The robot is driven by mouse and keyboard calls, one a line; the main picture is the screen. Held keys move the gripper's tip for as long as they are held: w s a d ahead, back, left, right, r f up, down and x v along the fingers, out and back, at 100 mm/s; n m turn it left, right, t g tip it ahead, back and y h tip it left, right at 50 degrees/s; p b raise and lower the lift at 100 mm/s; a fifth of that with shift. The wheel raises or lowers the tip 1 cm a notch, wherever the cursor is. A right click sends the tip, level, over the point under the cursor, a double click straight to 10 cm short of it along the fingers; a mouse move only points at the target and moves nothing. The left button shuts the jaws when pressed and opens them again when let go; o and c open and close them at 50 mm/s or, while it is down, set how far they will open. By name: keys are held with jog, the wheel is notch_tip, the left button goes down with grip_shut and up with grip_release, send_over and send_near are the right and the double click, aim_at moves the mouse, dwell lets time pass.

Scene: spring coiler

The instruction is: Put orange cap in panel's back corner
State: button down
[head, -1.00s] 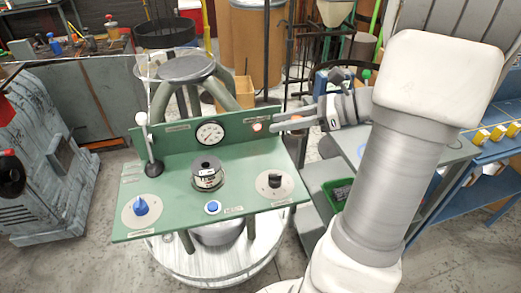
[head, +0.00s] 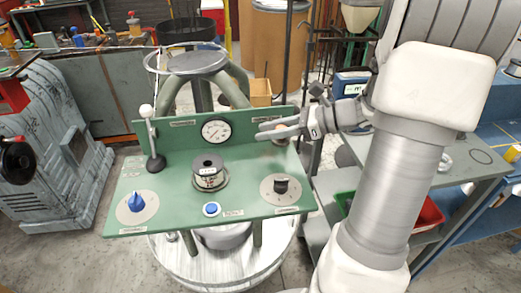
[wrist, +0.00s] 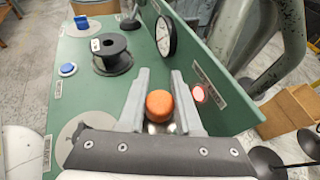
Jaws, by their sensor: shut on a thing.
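The orange cap (wrist: 160,105) sits between the two fingers of my gripper (wrist: 163,80) in the wrist view, and the gripper is shut on it. In the head view my gripper (head: 262,130) reaches in from the right over the right back part of the green panel (head: 240,200), in front of its upright back wall. The cap cannot be made out clearly there. The panel also shows in the wrist view (wrist: 85,95), below and beyond the fingers. I cannot tell whether the cap touches the panel.
On the panel stand a black spool (head: 209,173), a lever (head: 152,140), a blue knob (head: 136,200), a blue button (head: 211,209) and a black knob (head: 281,186). A gauge (head: 216,132) is on the back wall. A grey bench (head: 450,165) stands at the right.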

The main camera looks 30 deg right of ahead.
aim_at(260, 153)
jog(key=shift+w+a+f, duration=0.35)
jog(key=shift+w+f, duration=0.1)
jog(key=shift+w, duration=0.2)
jog(key=shift+w+a+f, duration=0.3)
jog(key=shift+w+f, duration=0.15)
jog(key=shift+w, duration=0.15)
jog(key=shift+f+b, duration=1.1)
jog(key=shift+f, duration=0.8)
jog(key=shift+f, duration=0.15)
jog(key=c, duration=0.9)
grip_release()
jog(key=shift+o, duration=0.2)
jog(key=shift+r, duration=0.25)
jog(key=p+v, duration=0.3)
jog(key=v, duration=0.9)
jog(key=shift+p, duration=0.3)
jog(key=shift+s+f, duration=0.1)
jog(key=shift+f, duration=0.05)
